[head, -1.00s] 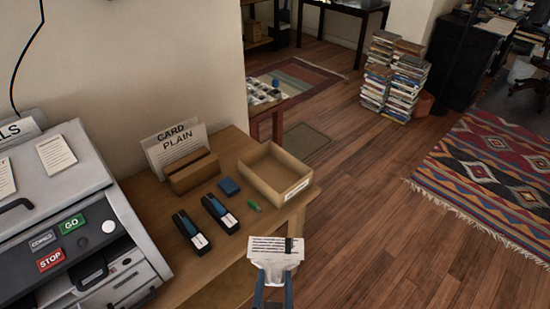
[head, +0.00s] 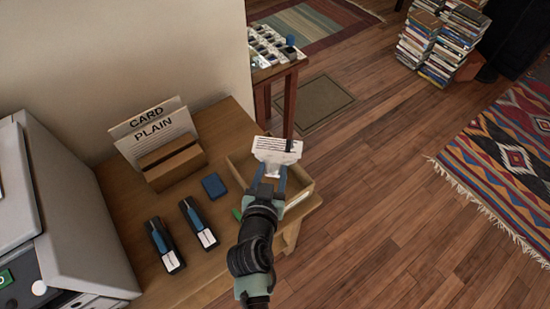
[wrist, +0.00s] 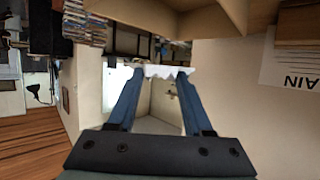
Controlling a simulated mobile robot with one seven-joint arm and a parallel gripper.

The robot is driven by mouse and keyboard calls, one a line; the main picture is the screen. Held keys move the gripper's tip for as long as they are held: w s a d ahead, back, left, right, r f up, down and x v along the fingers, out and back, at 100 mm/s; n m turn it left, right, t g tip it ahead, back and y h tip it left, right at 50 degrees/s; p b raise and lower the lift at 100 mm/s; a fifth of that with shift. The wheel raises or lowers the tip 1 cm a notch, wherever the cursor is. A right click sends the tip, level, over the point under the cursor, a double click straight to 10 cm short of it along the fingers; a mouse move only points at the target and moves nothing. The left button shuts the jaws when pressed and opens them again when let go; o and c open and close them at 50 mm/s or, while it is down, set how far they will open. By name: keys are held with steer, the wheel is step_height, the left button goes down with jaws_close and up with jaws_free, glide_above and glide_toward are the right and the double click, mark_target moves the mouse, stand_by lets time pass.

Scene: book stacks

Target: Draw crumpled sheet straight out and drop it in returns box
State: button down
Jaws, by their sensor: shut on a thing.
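The crumpled sheet (head: 275,150) is white with dark printed lines and a ragged lower edge. My gripper (head: 269,174) is shut on it and holds it up in front of the arm. In the head view, sheet and gripper overlap the shallow open tan box (head: 304,183) on the table's right end. The arm hides much of this box, and the sheet's height above it is hard to judge. In the wrist view the sheet (wrist: 165,72) shows as a white jagged strip between the blue fingertips.
The wooden table (head: 135,215) also holds two black-and-blue staplers (head: 164,245), a blue block (head: 214,186) and a card holder (head: 172,163). A grey machine (head: 70,225) stands at the left. Open floor lies to the right.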

steer(key=shift+w+f, duration=0.1)
steer(key=shift+f, duration=0.05)
step_height(320, 180, down, 6)
steer(key=b, duration=0.5)
steer(key=shift+r, duration=0.2)
steer(key=shift+c, duration=1.2)
jaws_free()
steer(key=v, duration=1.3)
